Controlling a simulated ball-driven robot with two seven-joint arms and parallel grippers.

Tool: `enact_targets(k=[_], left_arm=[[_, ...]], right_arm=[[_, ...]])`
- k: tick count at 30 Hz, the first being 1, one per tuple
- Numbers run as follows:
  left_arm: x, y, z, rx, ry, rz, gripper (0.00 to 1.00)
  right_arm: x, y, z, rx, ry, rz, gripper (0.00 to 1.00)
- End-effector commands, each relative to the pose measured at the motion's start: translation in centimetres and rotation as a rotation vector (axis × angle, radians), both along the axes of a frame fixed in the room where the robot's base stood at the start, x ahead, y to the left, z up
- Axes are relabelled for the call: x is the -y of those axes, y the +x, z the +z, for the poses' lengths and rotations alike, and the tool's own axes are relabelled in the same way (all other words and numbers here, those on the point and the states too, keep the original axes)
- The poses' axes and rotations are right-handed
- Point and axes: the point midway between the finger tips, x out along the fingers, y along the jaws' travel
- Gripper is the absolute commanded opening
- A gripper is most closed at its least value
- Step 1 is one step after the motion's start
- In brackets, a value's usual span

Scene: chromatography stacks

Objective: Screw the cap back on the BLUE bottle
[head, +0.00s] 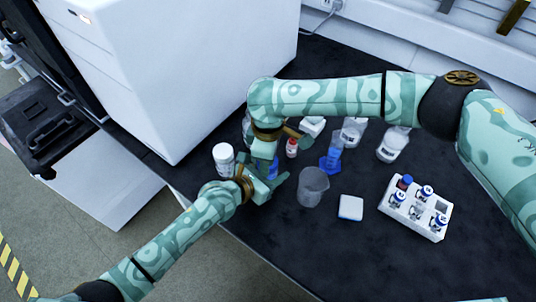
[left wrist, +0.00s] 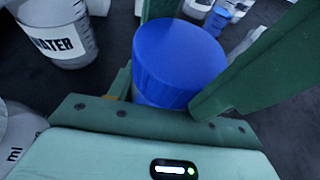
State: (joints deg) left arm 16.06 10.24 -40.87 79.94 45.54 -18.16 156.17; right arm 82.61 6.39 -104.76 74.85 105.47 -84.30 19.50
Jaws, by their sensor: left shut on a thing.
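The blue bottle (head: 273,170) shows only as a small blue patch between my two grippers in the head view. In the left wrist view its wide blue cap (left wrist: 180,55) stands between my left fingers, with a little of a bluish body (left wrist: 152,101) below it. The cap appears to sit on top; how tightly I cannot tell. My left gripper (head: 273,184) is shut on the blue bottle from the front left. My right gripper (head: 264,152) points down just behind and above it; its fingertips are largely hidden, so its opening is unclear.
A clear beaker (head: 313,186) and a blue-and-white block (head: 351,208) are to the right. A white rack (head: 433,230) holds several vials. Bottles and a blue-based cylinder (head: 331,162) stand behind. The front right tabletop is clear.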

Motion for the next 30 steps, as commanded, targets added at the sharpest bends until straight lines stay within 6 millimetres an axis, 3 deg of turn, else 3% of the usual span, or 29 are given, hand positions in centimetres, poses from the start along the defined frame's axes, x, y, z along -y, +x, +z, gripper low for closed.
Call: enact_targets(k=[24, 25, 26, 27, 30], left_arm=[[0.3, 0.0, 0.2, 0.002, -0.006, -0.003, 0.09], [0.3, 0.0, 0.2, 0.002, -0.006, -0.003, 0.00], [0.3, 0.0, 0.2, 0.002, -0.006, -0.003, 0.00], [0.3, 0.0, 0.2, 0.003, -0.007, -0.003, 0.00], [0.3, 0.0, 0.3, 0.003, -0.008, -0.002, 0.00]], right_arm=[[0.2, -0.1, -1.3, -0.002, -0.008, -0.001, 0.25], [0.2, -0.1, -1.3, -0.002, -0.008, -0.001, 0.55], [0.2, -0.1, -1.3, -0.003, -0.008, -0.001, 0.63], [0.2, -0.2, -1.3, -0.004, -0.007, -0.001, 0.68], [0.1, -0.3, -1.3, -0.006, -0.006, 0.001, 0.68]])
